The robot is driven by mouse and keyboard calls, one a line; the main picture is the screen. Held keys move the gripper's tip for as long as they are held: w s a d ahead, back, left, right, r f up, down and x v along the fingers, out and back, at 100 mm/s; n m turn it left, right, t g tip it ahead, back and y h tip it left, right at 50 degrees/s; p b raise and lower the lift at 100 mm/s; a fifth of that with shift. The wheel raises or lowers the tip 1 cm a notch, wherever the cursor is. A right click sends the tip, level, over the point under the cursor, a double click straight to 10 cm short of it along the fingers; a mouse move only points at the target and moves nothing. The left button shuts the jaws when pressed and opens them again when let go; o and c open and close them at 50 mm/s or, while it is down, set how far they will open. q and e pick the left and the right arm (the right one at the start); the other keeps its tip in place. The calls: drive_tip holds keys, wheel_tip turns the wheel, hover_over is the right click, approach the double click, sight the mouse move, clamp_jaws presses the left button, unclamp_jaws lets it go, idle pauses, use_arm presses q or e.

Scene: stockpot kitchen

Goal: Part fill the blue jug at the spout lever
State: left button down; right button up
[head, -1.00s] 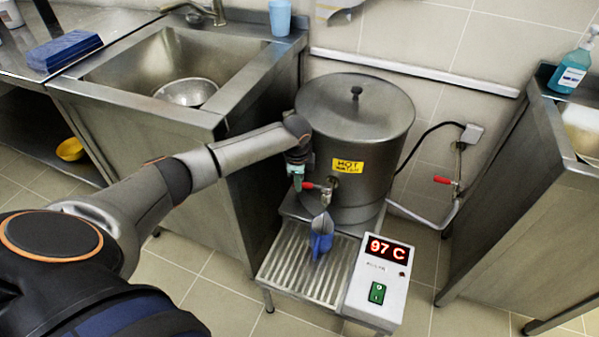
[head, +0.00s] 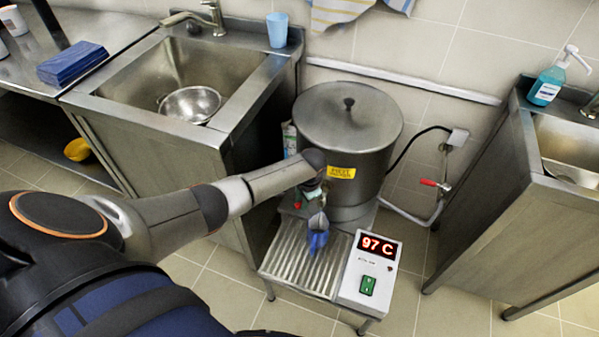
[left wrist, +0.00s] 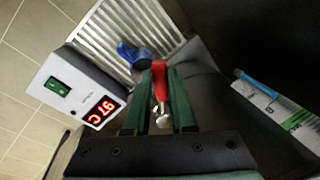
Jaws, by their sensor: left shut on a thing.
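The blue jug (head: 318,242) stands on the ribbed drip tray (head: 290,262) under the spout of the steel hot-water boiler (head: 345,130). It also shows in the left wrist view (left wrist: 128,53). My left gripper (head: 314,190) is at the boiler's front, above the jug. In the left wrist view, its green fingers (left wrist: 160,95) are shut on the red spout lever (left wrist: 160,78). The gripper hides most of the spout in the head view. I cannot tell whether water runs or how full the jug is. My right gripper is in neither view.
A control box (head: 370,272) reading 97 C stands right of the tray. A sink counter with a metal bowl (head: 190,104) is on the left. Another counter (head: 490,210) stands on the right, with a soap bottle (head: 547,85) on it. A red-handled pipe valve (head: 430,183) is by the wall.

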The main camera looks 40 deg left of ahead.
use_arm(q)
drive_tip(key=shift+s+d+n, duration=0.15)
drive_tip(key=shift+d+n, duration=0.15)
drive_tip(key=shift+n, duration=0.2)
drive_tip(key=shift+d, duration=0.1)
drive_tip(key=c, duration=0.8)
unclamp_jaws()
drive_tip(key=shift+o, duration=0.2)
wheel_tip(320, 180, up, 12)
drive_tip(key=d+p, duration=0.2)
drive_tip(key=p, duration=0.2)
drive_tip(key=shift+s, duration=0.3)
